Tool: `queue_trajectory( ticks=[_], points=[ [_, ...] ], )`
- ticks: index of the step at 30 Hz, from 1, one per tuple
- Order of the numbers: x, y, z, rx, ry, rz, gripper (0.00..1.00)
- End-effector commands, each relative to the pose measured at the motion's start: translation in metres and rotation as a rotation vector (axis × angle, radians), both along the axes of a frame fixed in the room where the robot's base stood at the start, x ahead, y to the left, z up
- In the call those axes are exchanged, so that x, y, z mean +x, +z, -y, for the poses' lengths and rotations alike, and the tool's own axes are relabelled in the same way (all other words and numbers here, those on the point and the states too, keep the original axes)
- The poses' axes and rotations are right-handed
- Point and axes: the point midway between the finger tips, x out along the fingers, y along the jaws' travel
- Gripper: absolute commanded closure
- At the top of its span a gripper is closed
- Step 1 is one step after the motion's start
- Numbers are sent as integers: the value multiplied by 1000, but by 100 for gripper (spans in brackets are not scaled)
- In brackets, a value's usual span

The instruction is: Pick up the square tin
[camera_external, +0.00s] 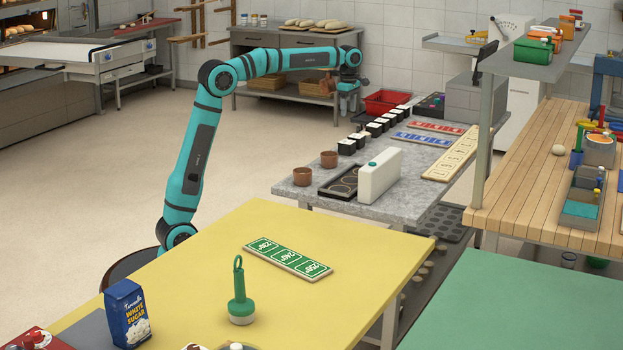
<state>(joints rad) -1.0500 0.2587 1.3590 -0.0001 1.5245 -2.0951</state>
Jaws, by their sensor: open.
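My gripper (347,108) hangs at the end of my outstretched arm, pointing down above the far left side of the grey stone-topped table (408,190). It is small in the view and looks empty. Several small black square containers with white tops, perhaps square tins (347,147), stand in a diagonal row along that table's left edge. The nearest ones are below my gripper and apart from it. I cannot tell for sure which thing is the square tin.
A red crate (387,101) is farther back. Open floor lies left.

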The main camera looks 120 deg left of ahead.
Motion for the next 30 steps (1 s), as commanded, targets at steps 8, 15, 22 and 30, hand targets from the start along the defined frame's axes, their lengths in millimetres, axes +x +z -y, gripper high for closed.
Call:
queue_trajectory(
  ticks=[8,15,22,30],
  points=[
    [0,-50,1,-2,-2,-1,35],
    [0,-90,1,-1,-3,-1,35],
    [0,-107,1,0,-3,0,35],
    [0,-127,3,-1,-3,-1,35]
  ],
)
